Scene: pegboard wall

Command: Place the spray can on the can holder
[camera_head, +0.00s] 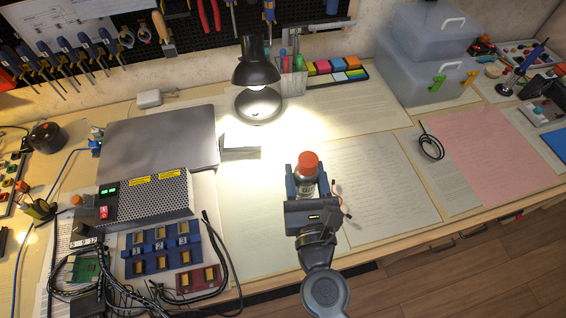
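The spray can (306,186), a dark and grey can with an orange-red cap (308,161), is upright or nearly so in the middle of the view. My gripper (307,178) is around it, with one blue finger on each side and the palm in front of the can's lower part. The fingers look close to the can, but I cannot tell whether they press on it. The can's base is hidden, so I cannot tell whether it rests on the desk. I cannot make out a can holder for certain.
A lit black lamp (257,72) and a clear pen cup (292,76) stand behind. A laptop (161,139) and electronics box (144,198) are left. Stacked clear bins (422,72) stand back right. Papers (386,187) lie flat beside the gripper. A tool pegboard (104,27) is behind.

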